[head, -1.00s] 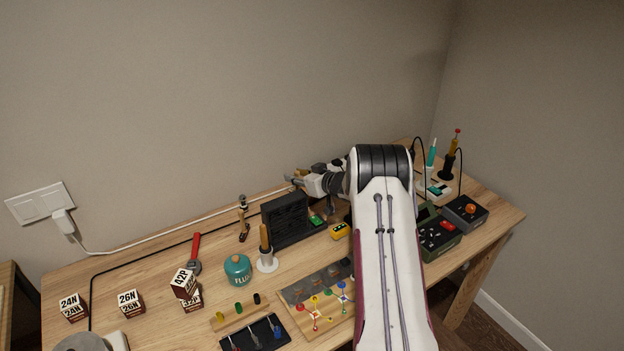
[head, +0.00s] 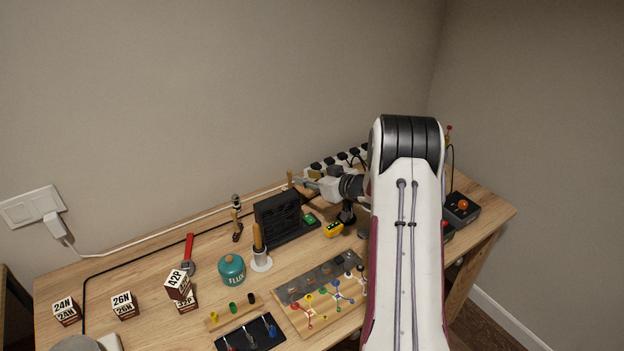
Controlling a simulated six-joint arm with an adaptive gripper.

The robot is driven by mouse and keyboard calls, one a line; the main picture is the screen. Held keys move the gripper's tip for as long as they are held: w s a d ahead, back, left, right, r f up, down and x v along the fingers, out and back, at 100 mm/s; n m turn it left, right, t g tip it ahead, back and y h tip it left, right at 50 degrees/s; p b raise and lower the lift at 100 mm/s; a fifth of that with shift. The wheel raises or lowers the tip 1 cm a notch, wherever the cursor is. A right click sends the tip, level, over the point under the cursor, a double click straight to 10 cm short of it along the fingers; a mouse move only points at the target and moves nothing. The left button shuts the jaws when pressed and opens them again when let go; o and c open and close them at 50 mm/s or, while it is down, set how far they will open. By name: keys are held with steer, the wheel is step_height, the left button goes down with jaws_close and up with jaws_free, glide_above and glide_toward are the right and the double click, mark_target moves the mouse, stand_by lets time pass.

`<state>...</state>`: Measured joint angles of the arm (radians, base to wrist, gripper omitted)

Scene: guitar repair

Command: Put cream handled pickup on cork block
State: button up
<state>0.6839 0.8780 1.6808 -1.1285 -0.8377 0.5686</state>
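My gripper (head: 302,184) is at the back of the bench, pointing left above the black fan box. A small tan upright piece (head: 290,177) shows at its fingertips; whether it is held or stands behind them I cannot tell. The fingers are too small to show their opening. I cannot make out a cream handled pickup or a cork block for sure. A tan-handled tool (head: 257,238) stands upright in a white round holder (head: 261,264) in front of the fan box, apart from my gripper. My arm hides the right part of the bench.
The black fan box (head: 280,219) stands just below my gripper. A power strip (head: 335,161) runs along the wall behind. The bench's back left is mostly clear.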

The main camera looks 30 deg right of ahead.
steer(key=shift+v, duration=0.85)
steer(key=a+r+g+h, duration=0.1)
steer(key=a+r+h, duration=0.2)
steer(key=r, duration=0.9)
steer(key=s+a+r+m+g+h, duration=0.2)
steer(key=s+a+r, duration=0.5)
steer(key=s+r, duration=0.25)
steer(key=s+a+g+y, duration=0.1)
steer(key=s+a, duration=0.6)
steer(key=s, duration=0.4)
steer(key=s+a+f+g+y, duration=0.1)
steer(key=s+a+g, duration=0.1)
steer(key=s+a, duration=0.5)
steer(key=s+a+f+g+y, duration=0.1)
steer(key=s+a, duration=0.6)
steer(key=s, duration=0.8)
steer(key=shift+a+f+g, duration=0.2)
steer(key=shift+f+g, duration=0.05)
steer(key=shift+g, duration=0.15)
